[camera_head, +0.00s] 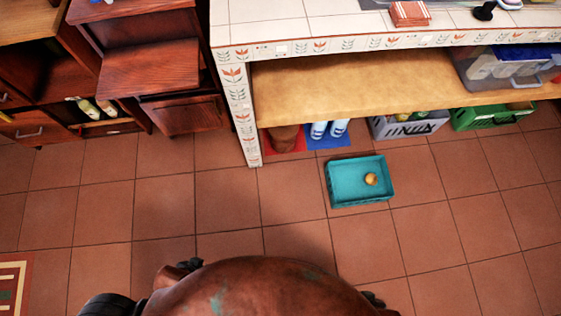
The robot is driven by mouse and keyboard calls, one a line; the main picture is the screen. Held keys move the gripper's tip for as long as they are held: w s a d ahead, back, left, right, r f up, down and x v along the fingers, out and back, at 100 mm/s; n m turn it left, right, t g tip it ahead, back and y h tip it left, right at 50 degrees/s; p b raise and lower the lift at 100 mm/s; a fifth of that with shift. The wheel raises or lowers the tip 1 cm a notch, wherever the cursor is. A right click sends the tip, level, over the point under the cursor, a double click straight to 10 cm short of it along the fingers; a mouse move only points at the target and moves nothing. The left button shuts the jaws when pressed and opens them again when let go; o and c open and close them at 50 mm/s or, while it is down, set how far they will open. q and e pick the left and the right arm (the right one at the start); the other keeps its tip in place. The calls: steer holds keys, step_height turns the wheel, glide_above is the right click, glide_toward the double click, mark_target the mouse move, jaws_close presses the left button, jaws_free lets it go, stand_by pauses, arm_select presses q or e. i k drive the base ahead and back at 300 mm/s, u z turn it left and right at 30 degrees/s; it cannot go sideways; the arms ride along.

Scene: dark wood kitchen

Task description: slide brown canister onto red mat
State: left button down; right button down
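A large rounded brown canister (265,285), worn and with greenish patches, fills the bottom middle of the head view, close to the camera. A dark part of my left gripper (185,267) shows at its left edge and a dark part of my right gripper (376,301) at its right edge. The canister hides most of both, so their fingers and grip cannot be told. The red mat (298,143) lies on the floor under the counter at its left end. Another brown rounded object (282,139) stands on that mat.
A blue mat (329,142) with white-and-blue bottles (319,130) adjoins the red mat. A teal crate (340,200) holding a round tan item sits in front, to the right. The counter's tiled leg (244,125) stands just left of the mat. Tiled floor is clear before it.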

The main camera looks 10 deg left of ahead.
mark_target(279, 146)
steer(key=k, duration=1.05)
steer(key=z, duration=0.65)
steer(key=i, duration=0.7)
steer(key=z, duration=0.6)
steer(key=i, duration=0.8)
steer(key=u, duration=0.65)
steer(key=i, duration=0.65)
steer(key=u, duration=1.1)
steer(key=i, duration=0.25)
steer(key=u, duration=0.15)
